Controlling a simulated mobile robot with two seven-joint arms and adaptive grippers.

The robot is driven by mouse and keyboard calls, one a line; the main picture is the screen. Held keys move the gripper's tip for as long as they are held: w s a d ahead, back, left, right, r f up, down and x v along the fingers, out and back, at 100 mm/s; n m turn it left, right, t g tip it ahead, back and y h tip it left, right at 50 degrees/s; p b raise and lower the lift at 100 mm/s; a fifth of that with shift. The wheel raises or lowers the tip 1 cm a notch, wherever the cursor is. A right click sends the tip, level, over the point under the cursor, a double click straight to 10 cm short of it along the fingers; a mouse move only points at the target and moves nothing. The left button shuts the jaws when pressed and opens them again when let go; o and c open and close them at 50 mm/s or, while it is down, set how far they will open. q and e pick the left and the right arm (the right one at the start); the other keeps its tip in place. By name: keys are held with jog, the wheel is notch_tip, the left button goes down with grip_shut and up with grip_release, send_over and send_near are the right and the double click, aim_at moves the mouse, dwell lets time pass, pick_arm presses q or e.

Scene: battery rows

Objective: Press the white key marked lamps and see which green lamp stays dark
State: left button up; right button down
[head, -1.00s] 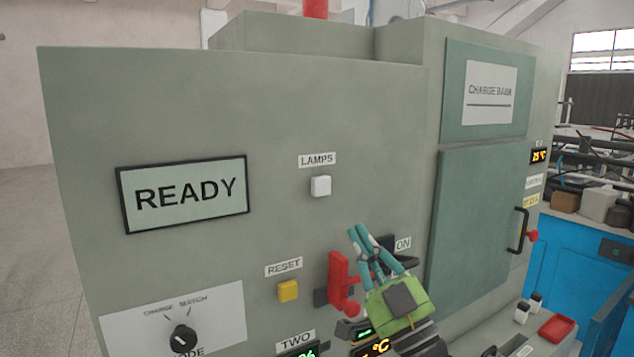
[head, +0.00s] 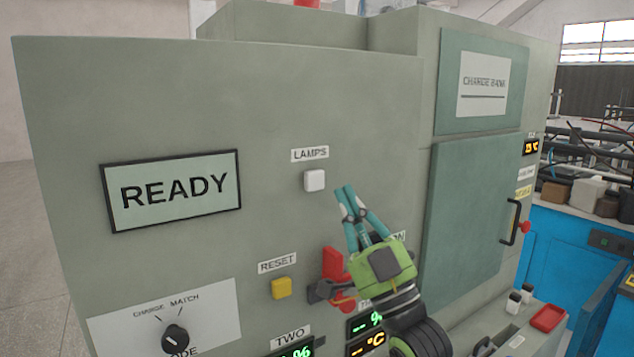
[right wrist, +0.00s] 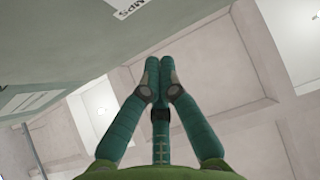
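The white key (head: 314,180) sits on the grey-green cabinet face (head: 270,120) under the label LAMPS (head: 310,154). My right gripper (head: 345,190) is just right of the key and slightly lower, its fingers pointing up, with a visible gap to the key in the picture. In the right wrist view, the fingertips (right wrist: 160,70) meet with nothing between them. Part of the LAMPS label (right wrist: 130,7) shows at the top of that view; the key does not show there. No green lamps can be made out. My left gripper is not in view.
The READY display (head: 174,190) is to the left. A yellow RESET button (head: 281,288), a red switch handle (head: 333,265) and a black mode knob (head: 175,339) are lower down. My right gripper partly covers the ON label (head: 398,237). The cabinet face around the white key is clear.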

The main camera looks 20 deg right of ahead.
aim_at(315, 173)
jog(key=shift+w+a, duration=0.2)
jog(key=shift+w, duration=1.15)
jog(key=shift+w+a, duration=0.2)
jog(key=shift+w, duration=1.15)
jog(key=shift+w, duration=0.4)
jog(key=shift+w+a, duration=0.1)
jog(key=shift+w, duration=0.3)
jog(key=shift+s, duration=0.8)
